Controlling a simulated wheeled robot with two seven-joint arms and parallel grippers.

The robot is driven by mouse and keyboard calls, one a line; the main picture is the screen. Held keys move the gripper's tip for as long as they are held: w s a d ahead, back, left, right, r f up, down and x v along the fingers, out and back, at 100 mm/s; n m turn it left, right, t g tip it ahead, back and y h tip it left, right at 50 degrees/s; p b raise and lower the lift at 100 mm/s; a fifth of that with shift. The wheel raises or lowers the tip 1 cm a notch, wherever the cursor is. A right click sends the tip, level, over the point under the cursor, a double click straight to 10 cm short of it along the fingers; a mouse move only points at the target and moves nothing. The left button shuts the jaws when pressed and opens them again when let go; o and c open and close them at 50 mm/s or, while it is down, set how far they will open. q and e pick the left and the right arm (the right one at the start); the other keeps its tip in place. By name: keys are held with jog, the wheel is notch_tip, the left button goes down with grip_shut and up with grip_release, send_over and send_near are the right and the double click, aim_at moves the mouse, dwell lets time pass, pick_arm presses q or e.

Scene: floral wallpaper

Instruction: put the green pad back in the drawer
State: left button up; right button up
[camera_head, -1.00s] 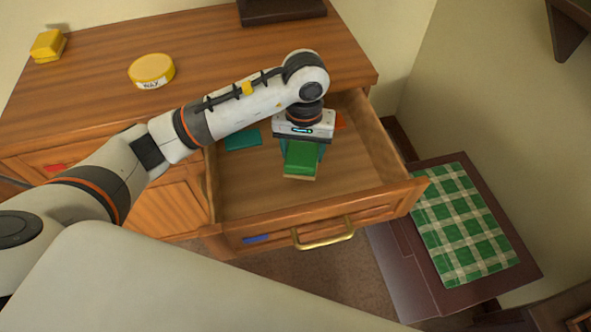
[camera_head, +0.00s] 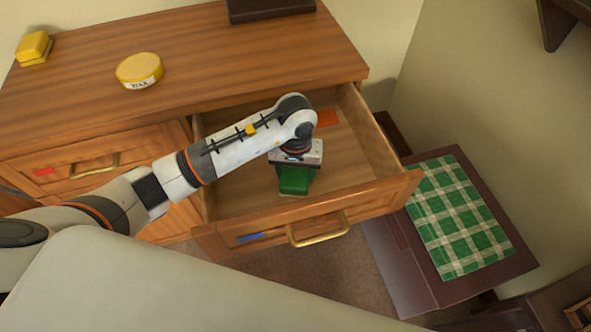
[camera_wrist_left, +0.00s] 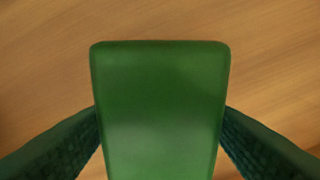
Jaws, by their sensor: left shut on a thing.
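The green pad (camera_head: 293,184) is a small block with a paler underside, inside the outline of the open drawer (camera_head: 375,200). My left gripper (camera_head: 295,167) is shut on it from above, its fingers on the pad's two sides. In the left wrist view the pad (camera_wrist_left: 160,90) fills the middle between the dark green fingers, with wood behind it. I cannot tell whether the pad touches the drawer floor. The drawer is pulled out, with a brass handle (camera_head: 320,231) and a blue label (camera_head: 250,237) on its front. My right gripper is not in view.
An orange-red piece (camera_head: 327,118) lies at the back of the drawer. My arm hides the drawer's back left. A yellow wax tin (camera_head: 139,68) and a yellow block (camera_head: 34,47) stand on the dresser top.

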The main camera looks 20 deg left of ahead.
pick_arm(q)
jog(key=shift+f, duration=0.1)
jog(key=o, duration=0.8)
jog(key=shift+o, duration=0.7)
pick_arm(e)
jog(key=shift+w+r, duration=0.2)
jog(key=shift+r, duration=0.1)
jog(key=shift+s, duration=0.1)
